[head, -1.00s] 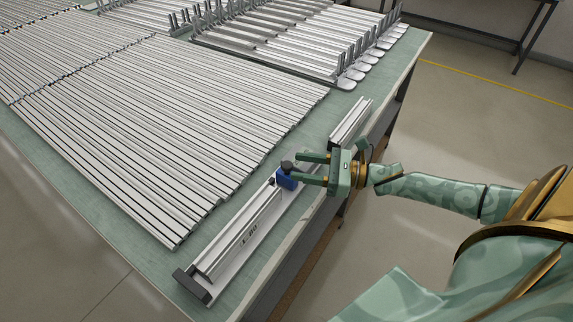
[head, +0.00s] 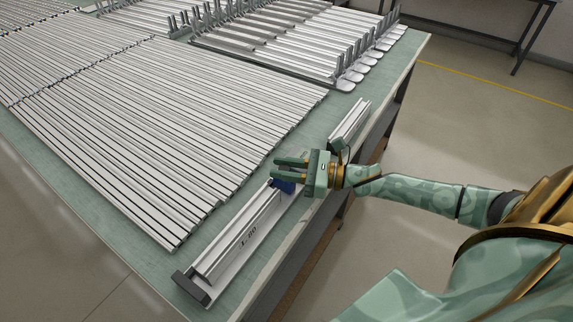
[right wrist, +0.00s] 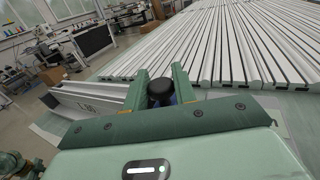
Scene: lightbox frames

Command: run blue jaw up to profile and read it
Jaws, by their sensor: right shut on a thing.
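The blue jaw (head: 286,186) sits on the measuring rail (head: 259,236) along the table's near right edge. My right gripper (head: 283,167) is over it and shut on it, covering most of it in the head view. In the right wrist view the jaw's black knob (right wrist: 160,90) stands between my two green fingers, with a little blue showing beside it. A silver profile (head: 238,228) lies along the rail, between the dark end stop (head: 190,286) and the jaw. Whether the jaw touches the profile's end is hidden by my gripper. My left gripper is not in view.
Rows of silver profiles (head: 150,120) cover the table left of the rail. Pieces with upright ends (head: 300,45) lie at the back. A narrow strip of green tabletop (head: 318,118) is bare between the profiles and the rail.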

